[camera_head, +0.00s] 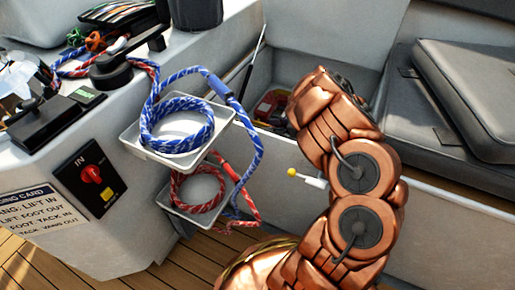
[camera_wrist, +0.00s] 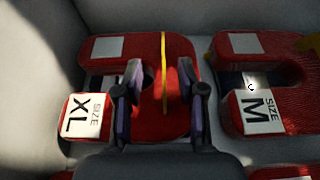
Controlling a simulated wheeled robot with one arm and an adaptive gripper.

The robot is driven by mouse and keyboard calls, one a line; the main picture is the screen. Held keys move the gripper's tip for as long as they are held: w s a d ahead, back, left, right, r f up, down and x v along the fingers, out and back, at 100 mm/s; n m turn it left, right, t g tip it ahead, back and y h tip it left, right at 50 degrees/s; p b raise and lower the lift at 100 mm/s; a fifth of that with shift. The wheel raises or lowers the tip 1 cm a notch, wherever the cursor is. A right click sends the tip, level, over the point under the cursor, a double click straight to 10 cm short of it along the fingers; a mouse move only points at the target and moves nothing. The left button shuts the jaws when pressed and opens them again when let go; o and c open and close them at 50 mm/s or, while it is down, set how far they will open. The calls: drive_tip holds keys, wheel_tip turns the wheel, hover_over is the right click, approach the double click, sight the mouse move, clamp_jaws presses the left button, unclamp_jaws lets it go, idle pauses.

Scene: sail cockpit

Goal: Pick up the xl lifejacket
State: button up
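In the wrist view, the red XL lifejacket (camera_wrist: 108,48) lies below my gripper, its white "SIZE XL" label (camera_wrist: 84,116) at the left. My gripper (camera_wrist: 160,82) is open, its two fingers apart over the jacket's right-hand part. A yellow strap (camera_wrist: 164,70) runs between the fingers. I cannot tell whether the fingers touch the jacket. In the head view, my arm reaches down into an open locker and hides the gripper. A red and yellow piece (camera_head: 272,106) shows there; I cannot tell which jacket it is.
A second red lifejacket (camera_wrist: 262,45) labelled "SIZE M" lies close to the right. Pale locker walls (camera_wrist: 35,60) surround the jackets. In the head view, grey cushions (camera_head: 470,95) are at the right, and trays with a blue rope (camera_head: 178,122) and a red rope (camera_head: 198,188) at the left.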

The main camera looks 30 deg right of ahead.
sight(257, 124)
drive_tip(key=b+x, duration=0.2)
drive_tip(key=x, duration=0.4)
drive_tip(key=shift+w+d+f, duration=0.1)
drive_tip(key=shift+d+f, duration=0.05)
drive_tip(key=shift+f, duration=0.1)
drive_tip(key=shift+w+a+f, duration=0.1)
drive_tip(key=shift+w+a, duration=0.1)
drive_tip(key=shift+w, duration=0.15)
clamp_jaws()
idle(0.3)
